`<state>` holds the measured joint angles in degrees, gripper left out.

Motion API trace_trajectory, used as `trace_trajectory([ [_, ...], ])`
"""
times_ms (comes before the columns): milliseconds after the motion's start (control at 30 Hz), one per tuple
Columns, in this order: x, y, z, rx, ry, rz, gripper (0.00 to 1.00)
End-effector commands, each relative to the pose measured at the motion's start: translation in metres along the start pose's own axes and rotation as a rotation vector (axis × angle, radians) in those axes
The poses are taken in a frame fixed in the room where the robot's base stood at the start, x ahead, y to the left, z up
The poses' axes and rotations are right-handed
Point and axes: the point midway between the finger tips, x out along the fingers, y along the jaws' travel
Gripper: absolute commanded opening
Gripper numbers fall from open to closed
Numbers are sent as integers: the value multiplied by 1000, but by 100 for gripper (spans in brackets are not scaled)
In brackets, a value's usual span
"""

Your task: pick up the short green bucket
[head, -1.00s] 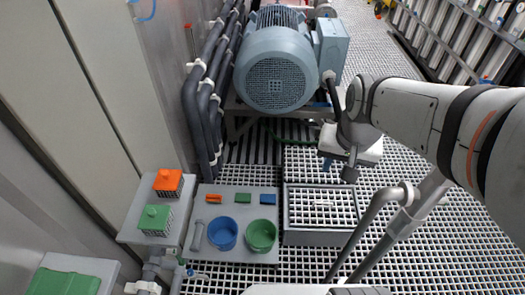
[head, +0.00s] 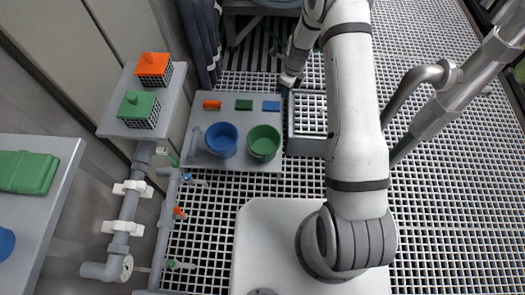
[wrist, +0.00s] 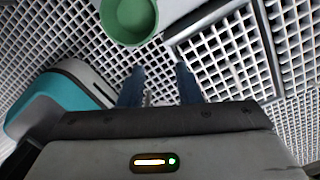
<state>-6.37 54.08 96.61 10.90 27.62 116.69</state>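The green bucket (head: 264,143) stands upright and empty on a low grey platform (head: 270,167), to the right of a blue bucket (head: 221,139). The wrist view shows part of the green bucket (wrist: 128,20) at the top, cut off by the picture edge. My gripper (wrist: 160,82) has its two blue fingers apart, with nothing between them. In the wrist view the bucket lies beyond the fingertips and slightly left, not touched. In the head view my gripper is mostly hidden behind my arm, near the platform's back right corner.
Orange, green and blue blocks (head: 272,105) lie along the platform's back edge. A grey-framed grating box (head: 307,147) stands right of it. At left, a shelf holds an orange-topped basket (head: 153,67) and a green-topped one (head: 139,106). Pipes run below the shelf.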

Motion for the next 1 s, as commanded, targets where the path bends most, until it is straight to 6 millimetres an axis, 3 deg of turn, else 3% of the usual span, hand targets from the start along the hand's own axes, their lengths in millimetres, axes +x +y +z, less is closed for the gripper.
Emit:
trace_trajectory([
  [33, 50, 1, -2, 85, 10, 14, 30],
  [100, 98, 3, -3, 214, 19, 23, 30],
  [200, 157, 8, -7, 374, 32, 30, 30],
  [333, 213, 15, -14, 532, 45, 34, 30],
  [500, 246, 21, -19, 633, 52, 34, 30],
  [1000, 303, 26, -24, 649, 55, 34, 30],
])
